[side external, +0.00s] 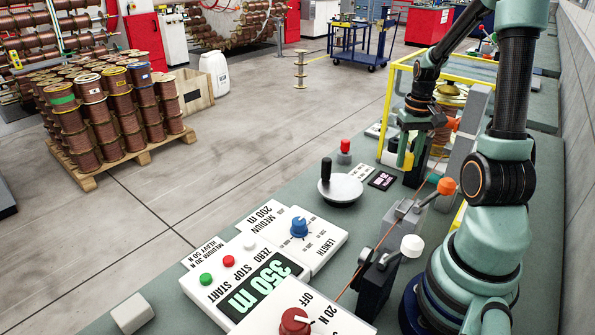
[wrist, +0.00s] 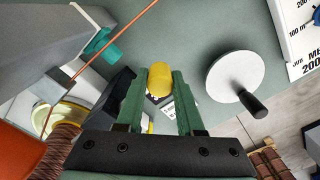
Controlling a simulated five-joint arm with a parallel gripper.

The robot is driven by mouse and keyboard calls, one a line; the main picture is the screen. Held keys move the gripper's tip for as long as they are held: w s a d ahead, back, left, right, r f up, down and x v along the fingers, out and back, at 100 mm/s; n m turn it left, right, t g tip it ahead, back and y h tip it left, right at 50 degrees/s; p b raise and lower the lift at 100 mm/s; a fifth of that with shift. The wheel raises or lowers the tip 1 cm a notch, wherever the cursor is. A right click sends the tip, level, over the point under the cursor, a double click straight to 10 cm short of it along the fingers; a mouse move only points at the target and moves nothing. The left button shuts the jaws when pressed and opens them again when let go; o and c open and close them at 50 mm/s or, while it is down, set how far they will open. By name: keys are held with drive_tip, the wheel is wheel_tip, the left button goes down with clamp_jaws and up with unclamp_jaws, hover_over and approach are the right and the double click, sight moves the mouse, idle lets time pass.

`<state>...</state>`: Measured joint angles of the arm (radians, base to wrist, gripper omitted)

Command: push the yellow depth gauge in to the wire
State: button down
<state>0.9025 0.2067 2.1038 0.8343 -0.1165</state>
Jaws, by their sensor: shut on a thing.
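The yellow depth gauge (wrist: 160,78) sits between the green fingertips of my gripper (wrist: 160,95) in the wrist view. The fingers are shut on it. In the side view my gripper (side external: 411,152) is by the yellow cage's near side, and a small yellow part (side external: 403,160) shows at its tips. The copper wire (wrist: 105,42) runs diagonally at the upper left of the wrist view, with a visible gap between it and the gauge. The wire also shows in the side view (side external: 385,237). Whether the gauge's far end touches anything is hidden.
A dark block (wrist: 118,92) stands just left of the gauge. A white crank disc with black handle (wrist: 236,75) is to the right. A yellow-framed cage (side external: 391,88) with a spool stands behind my gripper. The length counter (side external: 250,285) is on the near bench.

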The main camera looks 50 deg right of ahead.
drive_tip(key=shift+d, duration=2.2)
drive_tip(key=shift+r, duration=0.1)
drive_tip(key=c, duration=0.5)
unclamp_jaws()
drive_tip(key=shift+a, duration=0.1)
wheel_tip(320, 180, up, 12)
drive_tip(key=shift+r, duration=0.1)
